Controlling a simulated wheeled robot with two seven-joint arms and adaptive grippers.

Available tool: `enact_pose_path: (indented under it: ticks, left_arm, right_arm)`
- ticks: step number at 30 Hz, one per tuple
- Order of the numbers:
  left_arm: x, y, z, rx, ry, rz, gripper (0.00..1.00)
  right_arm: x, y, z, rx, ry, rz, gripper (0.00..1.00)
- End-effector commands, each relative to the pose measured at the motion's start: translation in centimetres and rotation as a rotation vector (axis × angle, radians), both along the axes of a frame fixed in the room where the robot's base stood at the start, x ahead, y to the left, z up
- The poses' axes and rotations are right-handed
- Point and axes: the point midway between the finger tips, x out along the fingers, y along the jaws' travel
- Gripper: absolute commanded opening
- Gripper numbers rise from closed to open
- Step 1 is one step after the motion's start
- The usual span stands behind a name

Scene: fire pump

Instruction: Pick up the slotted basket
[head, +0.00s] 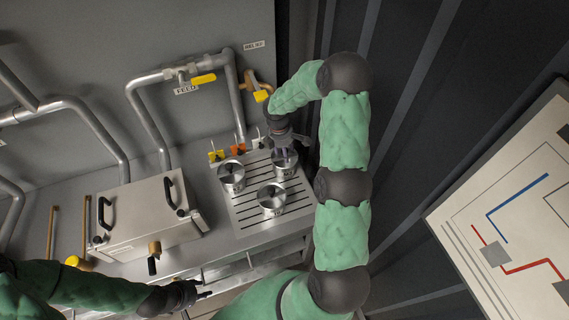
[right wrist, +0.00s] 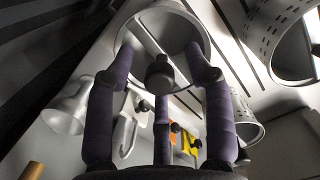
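Three metal baskets stand on a slotted drain plate (head: 245,215): one at the back left (head: 231,177), one in front (head: 271,199), and one at the back right (head: 285,161). My right gripper (head: 284,146) is just above the back right basket. My left gripper (head: 203,290) is open and empty, low in front of the counter.
A lidded steel box (head: 147,215) with black handles stands left of the plate. Pipes with yellow valve levers (head: 203,79) run along the wall. Yellow and orange tags (head: 238,149) stand behind the baskets. Two perforated baskets show in the right wrist view (right wrist: 285,42).

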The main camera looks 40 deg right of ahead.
Motion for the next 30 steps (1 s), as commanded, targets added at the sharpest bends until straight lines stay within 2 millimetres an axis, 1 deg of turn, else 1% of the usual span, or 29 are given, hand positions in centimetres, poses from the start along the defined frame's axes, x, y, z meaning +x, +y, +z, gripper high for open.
enact_pose_path:
  ticks: [1,2,3,5,14,17,20,30]
  left_arm:
    - [0.0,0.0,0.0,0.000,0.000,0.000,0.40]
    - [0.0,0.0,0.0,0.000,0.000,0.000,0.40]
    - [0.0,0.0,0.0,0.000,0.000,0.000,0.40]
    - [0.0,0.0,0.0,0.000,0.000,0.000,0.40]
    - [0.0,0.0,0.0,0.000,0.000,0.000,0.40]
    - [0.0,0.0,0.1,0.000,0.000,0.000,0.40]
    - [0.0,0.0,0.2,0.000,0.000,0.000,0.40]
    - [0.0,0.0,1.0,0.000,0.000,0.000,0.40]
  right_arm:
    - [0.0,0.0,0.0,0.000,0.000,0.000,0.36]
    - [0.0,0.0,0.0,0.000,0.000,0.000,0.28]
    - [0.0,0.0,0.0,0.000,0.000,0.000,0.17]
    - [0.0,0.0,0.0,0.000,0.000,0.000,0.00]
    - [0.0,0.0,0.1,0.000,-0.001,0.000,0.00]
    - [0.1,0.0,0.5,-0.001,-0.003,-0.001,0.00]
    - [0.2,-0.1,1.6,-0.002,-0.005,0.000,0.00]
    - [0.1,0.0,7.8,-0.002,-0.005,0.001,0.00]
